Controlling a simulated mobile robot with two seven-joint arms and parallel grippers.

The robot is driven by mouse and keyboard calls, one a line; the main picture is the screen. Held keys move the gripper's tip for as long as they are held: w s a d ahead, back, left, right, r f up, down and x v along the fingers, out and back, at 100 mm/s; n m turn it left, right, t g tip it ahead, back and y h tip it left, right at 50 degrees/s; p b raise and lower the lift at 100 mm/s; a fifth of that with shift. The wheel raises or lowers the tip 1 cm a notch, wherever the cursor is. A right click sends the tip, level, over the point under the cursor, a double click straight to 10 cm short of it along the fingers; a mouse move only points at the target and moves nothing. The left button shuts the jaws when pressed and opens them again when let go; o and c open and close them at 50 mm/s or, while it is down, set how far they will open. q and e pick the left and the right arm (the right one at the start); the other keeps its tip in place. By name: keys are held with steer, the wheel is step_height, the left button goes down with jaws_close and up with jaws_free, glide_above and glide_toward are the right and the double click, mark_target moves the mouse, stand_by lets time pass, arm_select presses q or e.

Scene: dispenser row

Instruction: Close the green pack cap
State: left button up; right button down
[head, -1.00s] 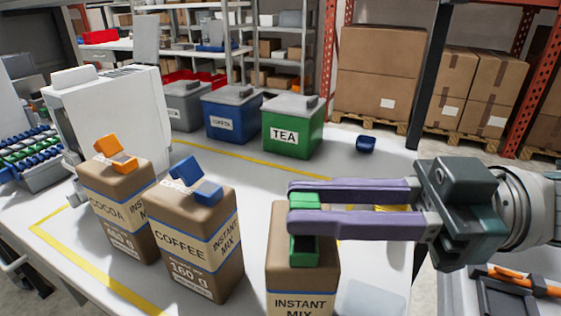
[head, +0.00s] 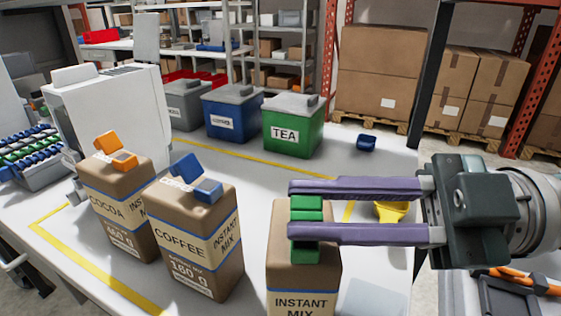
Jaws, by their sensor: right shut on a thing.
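The green cap (head: 306,207) is on top of the nearest brown instant mix pack (head: 303,275), at the lower middle of the head view. My right gripper (head: 291,210) reaches in from the right, with its two purple fingers over the pack top. It is shut on the green cap, one finger along the far side and one along the near side. The fingers cover part of the cap, so I cannot tell whether it is fully seated. The pack stands upright. My left gripper is not in view.
The coffee pack (head: 196,240) with a raised blue cap and the cocoa pack (head: 118,210) with a raised orange cap stand to the left. Grey, blue and green bins (head: 293,130) stand behind. A yellow object (head: 392,211) and a dark blue cup (head: 366,142) are on the table.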

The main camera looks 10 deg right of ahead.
steer(key=c, duration=0.8)
jaws_free()
steer(key=shift+c, duration=0.2)
steer(key=b+v, duration=0.2)
steer(key=v, duration=0.8)
steer(key=shift+a, duration=0.1)
